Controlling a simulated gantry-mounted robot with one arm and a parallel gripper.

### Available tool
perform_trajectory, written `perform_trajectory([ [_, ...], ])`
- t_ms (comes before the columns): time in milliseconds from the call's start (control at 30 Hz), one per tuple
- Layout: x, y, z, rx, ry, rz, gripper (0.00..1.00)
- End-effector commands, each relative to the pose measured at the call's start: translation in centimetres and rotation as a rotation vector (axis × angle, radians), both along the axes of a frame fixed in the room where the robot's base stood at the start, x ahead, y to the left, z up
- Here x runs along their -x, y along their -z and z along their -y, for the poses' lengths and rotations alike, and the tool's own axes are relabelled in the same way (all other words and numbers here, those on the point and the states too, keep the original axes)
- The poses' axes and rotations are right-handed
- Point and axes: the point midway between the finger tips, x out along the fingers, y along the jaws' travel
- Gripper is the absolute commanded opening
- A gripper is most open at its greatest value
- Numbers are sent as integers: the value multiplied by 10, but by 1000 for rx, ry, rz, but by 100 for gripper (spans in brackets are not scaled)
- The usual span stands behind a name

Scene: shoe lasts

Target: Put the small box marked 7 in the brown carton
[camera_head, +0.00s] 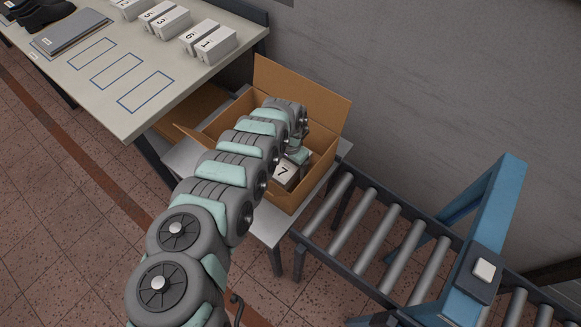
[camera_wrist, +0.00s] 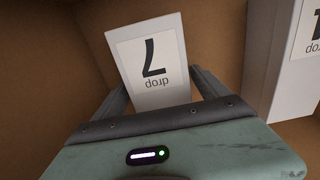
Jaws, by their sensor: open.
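The small white box marked 7 (camera_head: 284,173) is inside the brown carton (camera_head: 318,178), near its front right corner. In the wrist view the box marked 7 (camera_wrist: 150,62) shows its label upside down, with brown carton walls around it. My gripper (camera_head: 298,155) reaches down into the carton at this box. In the wrist view my gripper (camera_wrist: 158,90) is open, with one finger on either side of the box's near end. Whether the box rests on the carton floor is hard to tell.
Another white labelled box (camera_wrist: 282,60) stands in the carton on the right in the wrist view, its number cut off. The carton's flaps are open. A roller conveyor (camera_head: 375,240) with a blue frame (camera_head: 490,215) lies right. Several numbered boxes stand on the table (camera_head: 75,85).

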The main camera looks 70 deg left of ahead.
Motion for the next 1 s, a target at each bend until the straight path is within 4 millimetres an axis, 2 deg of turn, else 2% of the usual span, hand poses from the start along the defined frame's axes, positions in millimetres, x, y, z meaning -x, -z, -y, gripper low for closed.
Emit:
perform_trajectory([
  [600, 1, -93, -1, -3, -1, -4, 85],
  [800, 0, -111, -1, -2, 0, -1, 85],
  [1000, 0, -116, -1, -2, -1, 0, 85],
])
